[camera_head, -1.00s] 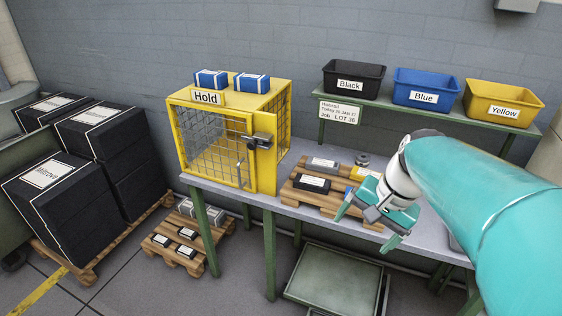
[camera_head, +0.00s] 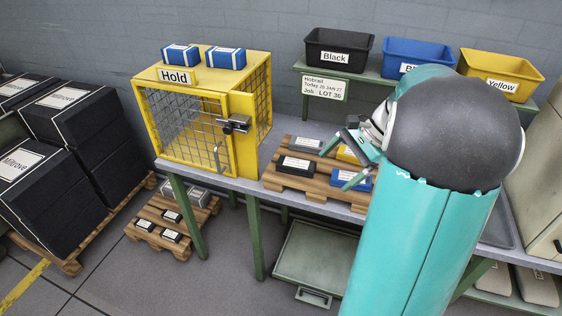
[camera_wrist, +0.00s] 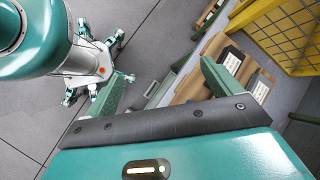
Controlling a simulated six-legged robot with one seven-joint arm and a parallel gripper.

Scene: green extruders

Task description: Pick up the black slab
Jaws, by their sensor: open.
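The black slab (camera_head: 296,166) with a white label lies flat at the front left of a wooden pallet (camera_head: 318,185) on the grey table. My gripper (camera_head: 338,168) is open and empty, its fingers pointing left over the pallet, to the right of the black slab and apart from it. A grey slab (camera_head: 307,144) lies behind the black one.
The yellow mesh cage (camera_head: 198,130), labelled Hold, stands just left of the pallet, with its handle facing front. Black (camera_head: 338,50), blue (camera_head: 418,55) and yellow (camera_head: 502,70) bins stand on the rear shelf. A floor pallet (camera_head: 172,225) holds small black boxes.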

